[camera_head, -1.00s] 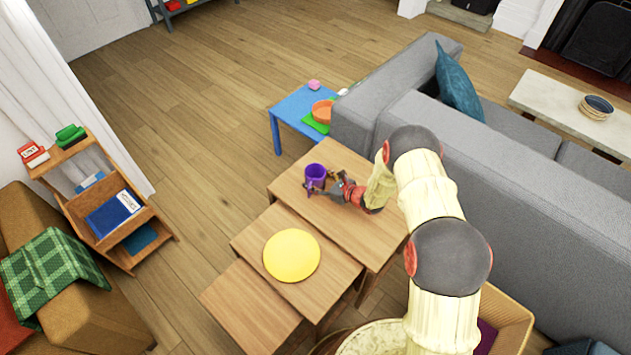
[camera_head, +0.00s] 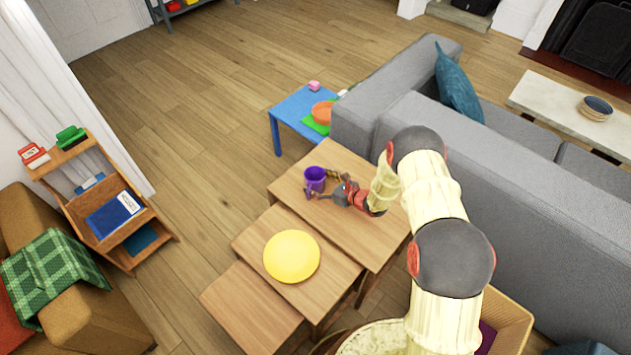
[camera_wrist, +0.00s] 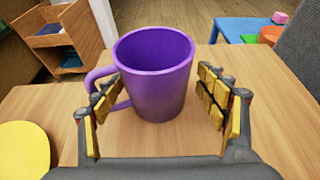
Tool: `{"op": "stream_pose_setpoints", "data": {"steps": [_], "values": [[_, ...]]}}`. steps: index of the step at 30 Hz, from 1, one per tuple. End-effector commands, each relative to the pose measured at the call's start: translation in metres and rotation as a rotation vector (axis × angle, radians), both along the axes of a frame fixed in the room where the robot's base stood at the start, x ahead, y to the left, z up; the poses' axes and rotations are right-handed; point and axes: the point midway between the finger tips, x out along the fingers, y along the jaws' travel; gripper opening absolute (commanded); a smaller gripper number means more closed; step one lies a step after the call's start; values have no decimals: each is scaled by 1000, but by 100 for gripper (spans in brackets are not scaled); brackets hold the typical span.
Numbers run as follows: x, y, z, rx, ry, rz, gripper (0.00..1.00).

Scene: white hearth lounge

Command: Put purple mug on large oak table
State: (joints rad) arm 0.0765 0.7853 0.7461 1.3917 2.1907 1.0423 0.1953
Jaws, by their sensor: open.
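The purple mug (camera_head: 315,178) stands upright on the largest and highest of the stepped oak tables (camera_head: 352,165), near its far left end. In the wrist view the mug (camera_wrist: 158,75) is just ahead of my gripper, its handle toward the left finger. My gripper (camera_head: 325,185) is open, with one finger (camera_wrist: 100,110) to the left of the mug and the other (camera_wrist: 215,95) to the right. A gap shows between the mug and the right finger. I cannot tell whether the left finger touches the handle.
A yellow round item (camera_head: 291,256) lies on the middle table. The lowest table (camera_head: 250,308) is bare. A grey sofa (camera_head: 480,170) runs along the right. A blue table (camera_head: 297,107) with an orange bowl (camera_head: 322,112) stands behind. A wooden shelf unit (camera_head: 150,215) is at left.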

Motion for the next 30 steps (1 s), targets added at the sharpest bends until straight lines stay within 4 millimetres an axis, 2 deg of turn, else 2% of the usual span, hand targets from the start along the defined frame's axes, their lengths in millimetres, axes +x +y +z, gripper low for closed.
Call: {"op": "stream_pose_setpoints", "data": {"steps": [3, 9, 16, 25, 28, 30], "values": [[-14, -17, 14, 0, 0, -4, 73], [-41, -44, 30, 0, 0, -4, 73], [-63, -65, 40, 0, -2, -1, 73], [-68, -68, 47, -4, -9, 11, 73], [-66, -60, 71, -25, -39, 66, 73], [-65, -50, 100, -52, -76, 136, 73]]}}
